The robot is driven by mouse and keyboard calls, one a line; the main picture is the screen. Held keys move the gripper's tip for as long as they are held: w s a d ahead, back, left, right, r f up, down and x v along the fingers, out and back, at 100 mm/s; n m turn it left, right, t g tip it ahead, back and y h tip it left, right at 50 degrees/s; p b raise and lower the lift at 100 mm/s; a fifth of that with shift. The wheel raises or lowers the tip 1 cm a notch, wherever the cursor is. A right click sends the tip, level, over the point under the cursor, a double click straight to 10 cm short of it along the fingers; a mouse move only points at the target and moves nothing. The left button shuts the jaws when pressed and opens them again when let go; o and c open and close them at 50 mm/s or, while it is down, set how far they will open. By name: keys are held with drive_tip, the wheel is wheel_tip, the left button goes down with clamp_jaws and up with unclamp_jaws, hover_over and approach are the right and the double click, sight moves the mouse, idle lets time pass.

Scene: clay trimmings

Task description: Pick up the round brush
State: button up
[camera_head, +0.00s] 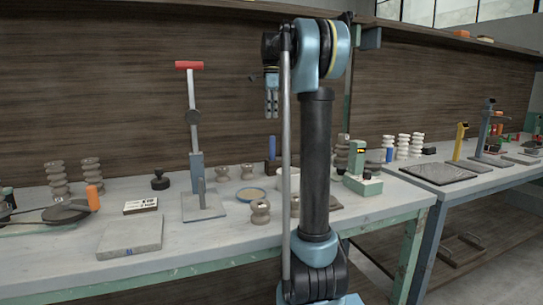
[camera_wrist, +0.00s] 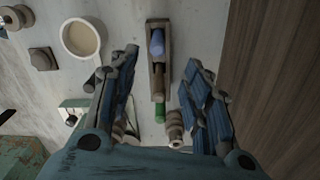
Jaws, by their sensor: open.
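My gripper (camera_head: 271,104) hangs above the back of the bench with its jaws pointing down. In the wrist view its two blue fingers (camera_wrist: 161,62) are spread apart, with nothing held between them. Beneath the gap is a narrow wooden holder (camera_wrist: 167,35) containing a blue-topped upright thing (camera_wrist: 157,43). This blue top also shows in the head view (camera_head: 272,142), below my gripper. A green-ended piece (camera_wrist: 158,112) lies or stands near the holder's lower end. I cannot tell which of these, if any, is the round brush; no bristles are clear.
A pale bowl (camera_wrist: 82,38) and a dark square block (camera_wrist: 43,59) are left of the fingers. A ribbed insulator-like piece (camera_wrist: 174,128) is close to the right finger. The wooden back wall (camera_wrist: 262,70) rises at the right of the wrist view.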

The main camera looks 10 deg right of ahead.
sight(272, 148)
wheel_tip(272, 148, down, 16)
drive_tip(key=shift+s+d+f, duration=0.1)
drive_tip(key=shift+s+d, duration=0.05)
idle(0.6)
drive_tip(key=c, duration=1)
